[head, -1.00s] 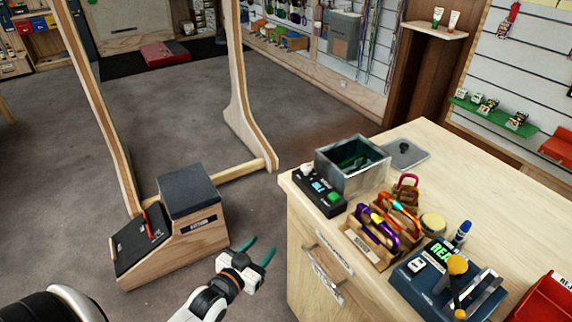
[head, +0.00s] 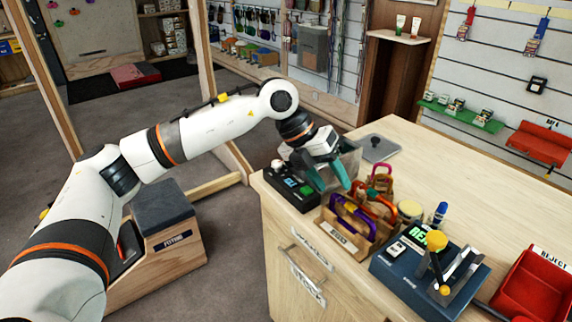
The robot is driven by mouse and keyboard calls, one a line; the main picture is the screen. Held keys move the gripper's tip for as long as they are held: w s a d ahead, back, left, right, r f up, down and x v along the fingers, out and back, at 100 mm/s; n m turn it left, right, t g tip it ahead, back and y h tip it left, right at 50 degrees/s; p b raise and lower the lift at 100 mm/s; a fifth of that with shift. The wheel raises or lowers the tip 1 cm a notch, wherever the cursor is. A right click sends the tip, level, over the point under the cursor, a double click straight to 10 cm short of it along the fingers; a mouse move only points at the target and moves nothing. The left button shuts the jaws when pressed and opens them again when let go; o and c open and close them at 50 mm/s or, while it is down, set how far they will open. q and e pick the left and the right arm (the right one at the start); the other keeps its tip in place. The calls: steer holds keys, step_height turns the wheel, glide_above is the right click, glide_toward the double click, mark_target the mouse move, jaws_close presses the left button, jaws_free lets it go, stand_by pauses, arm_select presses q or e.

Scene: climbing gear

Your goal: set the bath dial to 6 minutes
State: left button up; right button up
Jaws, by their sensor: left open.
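The bath is a grey metal tank (head: 350,158) on the near left corner of the wooden counter, largely hidden behind my left gripper. Its black control box (head: 284,192) stands in front, with a pale knob (head: 277,165), a small lit blue display (head: 291,183) and a green button (head: 307,191). The dial's setting is too small to read. My left gripper (head: 327,182) is open and empty, its teal fingers pointing down over the box's right end and the tank front. I cannot tell whether they touch anything. My right gripper is out of view.
A wooden rack of carabiners (head: 352,222) stands close right of the control box. A blue tester (head: 415,268) with a lit screen and lever, and a red reject tray (head: 537,285), stand farther right. A grey lid (head: 377,147) lies behind the tank.

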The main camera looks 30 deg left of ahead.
mark_target(277, 162)
arm_select(q)
steer(key=w+a+r+n+t+y, duration=0.1)
steer(key=a+r+n+y, duration=0.2)
steer(key=a, duration=0.5)
steer(key=w+a+r+t+y, duration=0.1)
steer(key=w+a+r+y, duration=0.2)
steer(key=a, duration=0.5)
steer(key=shift+y, duration=0.6)
steer(key=x, duration=0.7)
steer(key=s+p+x, duration=0.1)
steer(key=x, duration=0.3)
steer(key=shift+d+f, duration=0.25)
steer(key=shift+f, duration=0.2)
